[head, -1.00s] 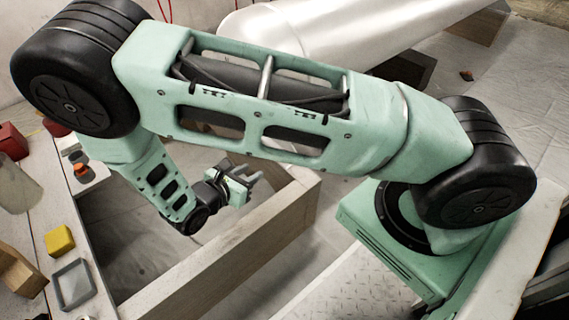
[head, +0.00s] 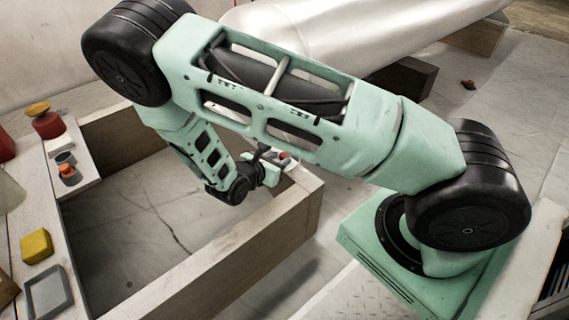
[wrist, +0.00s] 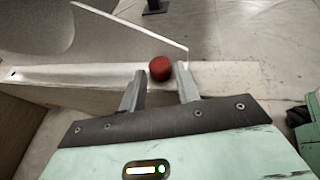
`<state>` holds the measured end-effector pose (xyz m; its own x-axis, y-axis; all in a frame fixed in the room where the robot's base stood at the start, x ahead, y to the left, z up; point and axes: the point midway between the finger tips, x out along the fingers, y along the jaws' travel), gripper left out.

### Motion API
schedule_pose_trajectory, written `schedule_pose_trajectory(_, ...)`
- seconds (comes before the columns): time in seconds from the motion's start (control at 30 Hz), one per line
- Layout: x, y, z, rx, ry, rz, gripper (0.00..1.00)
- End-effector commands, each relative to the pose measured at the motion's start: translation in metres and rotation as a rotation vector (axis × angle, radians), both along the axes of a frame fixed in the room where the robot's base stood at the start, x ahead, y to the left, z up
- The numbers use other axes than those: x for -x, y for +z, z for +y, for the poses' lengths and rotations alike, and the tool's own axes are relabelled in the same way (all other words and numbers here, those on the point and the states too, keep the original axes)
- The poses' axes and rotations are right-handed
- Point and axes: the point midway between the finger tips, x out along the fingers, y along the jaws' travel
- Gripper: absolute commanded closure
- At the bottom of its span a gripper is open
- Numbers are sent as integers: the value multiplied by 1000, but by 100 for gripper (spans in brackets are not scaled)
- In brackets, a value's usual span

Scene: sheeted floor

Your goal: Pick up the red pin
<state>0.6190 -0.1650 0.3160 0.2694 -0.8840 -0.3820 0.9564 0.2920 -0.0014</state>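The red pin (wrist: 160,69) shows in the wrist view as a small round red end at the wooden beam. In the head view my gripper (head: 272,168) is at the far inner corner of the wooden frame. A small red and white spot (head: 283,156) shows beside it there, partly hidden by my gripper and arm.
The wooden frame (head: 235,250) has raised walls around a bare floor. A yellow block (head: 37,246), a grey square tray (head: 46,293) and an orange-topped item (head: 69,174) are on the left ledge. A large pale cylinder (head: 330,30) lies behind.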

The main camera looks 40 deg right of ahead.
Motion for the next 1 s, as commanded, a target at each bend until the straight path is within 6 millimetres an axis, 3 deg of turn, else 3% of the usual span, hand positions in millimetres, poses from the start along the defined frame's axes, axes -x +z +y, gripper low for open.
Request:
schedule_pose_trajectory(0.03,-1,-9,-6,0,-4,-2,68)
schedule_pose_trajectory(0.2,-6,-12,-20,-1,-1,-1,68)
schedule_pose_trajectory(0.47,-7,-10,-22,-1,-1,-1,68)
schedule_pose_trajectory(0.57,-7,-10,-21,-1,-1,-1,96)
schedule_pose_trajectory(0.87,-7,-8,-21,-2,0,-2,97)
schedule_pose_trajectory(1.0,-7,9,-21,-1,0,-2,97)
